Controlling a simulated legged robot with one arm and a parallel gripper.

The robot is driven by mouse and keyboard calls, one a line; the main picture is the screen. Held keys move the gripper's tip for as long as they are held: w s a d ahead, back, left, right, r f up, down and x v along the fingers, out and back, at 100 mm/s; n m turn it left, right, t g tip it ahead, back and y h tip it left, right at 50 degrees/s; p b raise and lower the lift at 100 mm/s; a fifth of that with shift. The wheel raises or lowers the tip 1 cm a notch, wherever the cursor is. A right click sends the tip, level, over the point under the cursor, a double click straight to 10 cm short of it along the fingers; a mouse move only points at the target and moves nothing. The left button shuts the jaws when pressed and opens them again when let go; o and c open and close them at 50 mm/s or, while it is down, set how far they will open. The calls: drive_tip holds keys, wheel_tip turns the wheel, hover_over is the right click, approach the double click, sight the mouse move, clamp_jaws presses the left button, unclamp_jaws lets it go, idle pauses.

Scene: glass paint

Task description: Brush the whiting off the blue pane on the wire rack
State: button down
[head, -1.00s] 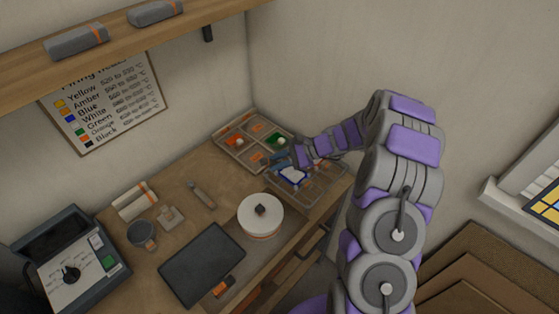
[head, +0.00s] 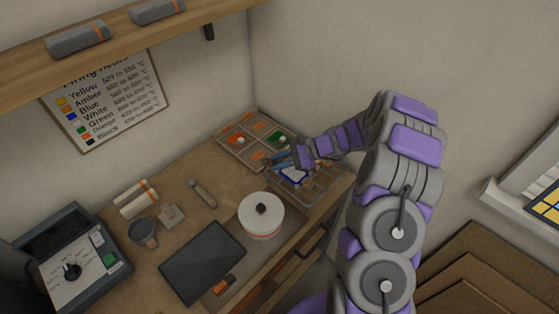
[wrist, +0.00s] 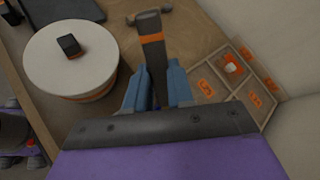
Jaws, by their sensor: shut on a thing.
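The blue pane (head: 294,178) lies on the wire rack (head: 325,186) at the far right of the bench. It shows a blue edge with a whitish area inside; my gripper hides part of it. My gripper (head: 281,160) is over the rack's back left part, beside the pane. In the wrist view my gripper (wrist: 158,88) is shut on a brush (wrist: 152,50) with a grey handle and an orange band. The brush's bristles are not clearly seen, so I cannot tell whether they touch the pane.
A compartment tray (head: 229,147) with orange, white and green pieces stands behind the rack. A shelf (head: 110,35) hangs above.

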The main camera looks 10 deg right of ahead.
drive_tip(key=shift+f, duration=0.1)
idle(0.3)
